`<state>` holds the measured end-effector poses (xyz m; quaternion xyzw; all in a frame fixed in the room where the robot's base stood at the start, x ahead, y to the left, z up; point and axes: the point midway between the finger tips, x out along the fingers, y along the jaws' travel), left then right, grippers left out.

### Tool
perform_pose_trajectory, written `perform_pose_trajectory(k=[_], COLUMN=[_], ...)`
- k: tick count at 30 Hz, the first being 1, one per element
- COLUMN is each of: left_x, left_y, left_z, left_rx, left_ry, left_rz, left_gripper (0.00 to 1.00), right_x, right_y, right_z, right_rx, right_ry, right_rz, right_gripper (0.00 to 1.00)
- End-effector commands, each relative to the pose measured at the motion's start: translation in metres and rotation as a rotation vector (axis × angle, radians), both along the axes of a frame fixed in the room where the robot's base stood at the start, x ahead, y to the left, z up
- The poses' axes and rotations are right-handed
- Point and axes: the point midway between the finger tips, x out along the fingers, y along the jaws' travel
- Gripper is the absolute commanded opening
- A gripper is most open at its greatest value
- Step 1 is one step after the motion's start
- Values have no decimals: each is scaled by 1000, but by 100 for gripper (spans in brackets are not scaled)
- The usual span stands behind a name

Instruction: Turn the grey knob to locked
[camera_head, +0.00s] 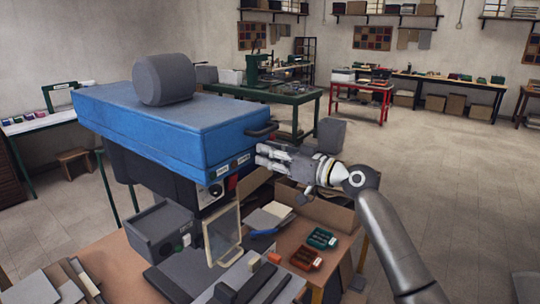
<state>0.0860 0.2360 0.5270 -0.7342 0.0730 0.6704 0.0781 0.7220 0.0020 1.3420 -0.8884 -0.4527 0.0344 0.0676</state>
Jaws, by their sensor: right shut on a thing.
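A blue machine cover (165,125) has a flat top and a front face with small pale labels (243,160) low at its right end. My right gripper (262,154) is at the right end of this face, its fingers pointing left beside the labels. It is shut on what seems to be the grey knob, which the fingers hide almost wholly. I cannot read the labels or tell which way the knob points. My left gripper is not in view.
A dark handle (262,129) sticks out of the cover just above my right gripper. A grey cylinder (164,79) rests on top. Below are a dark grey box (160,233), a pale frame (222,237) and red and green trays (306,259). Open floor lies to the right.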

Motion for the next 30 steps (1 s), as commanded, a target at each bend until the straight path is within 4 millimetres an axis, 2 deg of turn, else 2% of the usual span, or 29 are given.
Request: perform_pose_trajectory(k=[5,11,21,30], left_x=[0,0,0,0], left_y=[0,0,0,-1], left_z=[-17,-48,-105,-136], left_rx=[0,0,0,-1], left_ry=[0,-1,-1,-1], left_rz=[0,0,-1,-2], left_gripper=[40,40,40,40], right_x=[0,0,0,0], right_y=[0,0,0,0], right_z=[-5,-8,-8,-5], right_rx=[-26,-92,-259,-428], right_ry=[-36,-127,-358,-587], right_rz=[0,0,-1,0], right_gripper=[0,0,0,0])
